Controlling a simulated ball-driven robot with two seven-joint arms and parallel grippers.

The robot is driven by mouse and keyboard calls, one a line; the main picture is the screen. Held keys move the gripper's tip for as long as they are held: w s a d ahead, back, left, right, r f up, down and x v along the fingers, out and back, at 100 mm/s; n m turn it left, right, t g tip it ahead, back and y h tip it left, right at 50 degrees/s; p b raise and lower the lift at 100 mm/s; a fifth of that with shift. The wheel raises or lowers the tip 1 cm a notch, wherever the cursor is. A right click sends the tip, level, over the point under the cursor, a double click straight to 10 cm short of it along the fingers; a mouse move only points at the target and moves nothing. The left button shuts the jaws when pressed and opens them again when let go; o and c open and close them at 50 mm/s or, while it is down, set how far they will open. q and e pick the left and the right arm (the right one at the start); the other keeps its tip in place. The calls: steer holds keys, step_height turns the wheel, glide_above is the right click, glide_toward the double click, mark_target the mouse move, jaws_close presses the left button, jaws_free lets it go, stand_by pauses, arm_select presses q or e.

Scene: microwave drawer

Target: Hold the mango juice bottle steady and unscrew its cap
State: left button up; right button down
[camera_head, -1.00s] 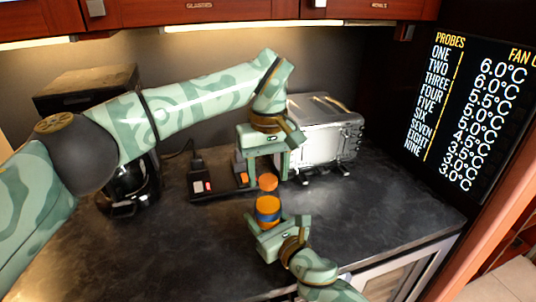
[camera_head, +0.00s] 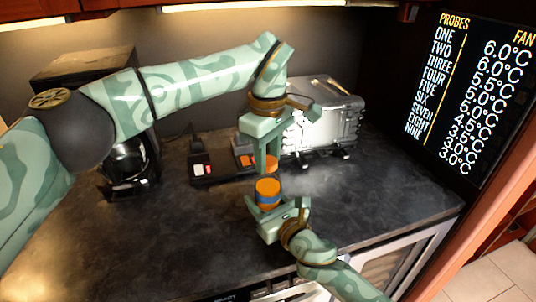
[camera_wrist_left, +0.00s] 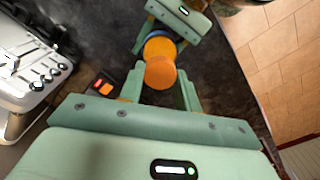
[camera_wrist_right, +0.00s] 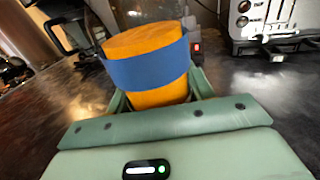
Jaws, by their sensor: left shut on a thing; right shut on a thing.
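The mango juice bottle (camera_head: 267,194) is a short orange cylinder with a blue band. It stands roughly upright in my right gripper (camera_head: 272,210), which is shut around its lower part. The bottle (camera_wrist_right: 148,70) fills the middle of the right wrist view, with no cap on its flat orange top. My left gripper (camera_head: 267,166) points down from above, shut on the orange cap (camera_head: 271,162). The cap appears apart from the bottle, just above its top. In the left wrist view the cap (camera_wrist_left: 160,73) is between the fingertips and partly covers the bottle (camera_wrist_left: 158,46).
A silver toaster (camera_head: 330,115) stands behind, to the right. A dark device with a lit red display (camera_head: 203,170) is left of the grippers. A coffee maker (camera_head: 128,170) stands farther left. The dark counter (camera_head: 150,245) is clear at the front left.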

arm_select(q)
steer(key=n, duration=2.1)
steer(key=shift+r+n, duration=0.1)
steer(key=shift+n, duration=0.2)
steer(key=n, duration=2.5)
steer(key=shift+n, duration=0.3)
steer(key=shift+w, duration=0.1)
steer(key=shift+r, duration=0.25)
steer(key=shift+r, duration=0.9)
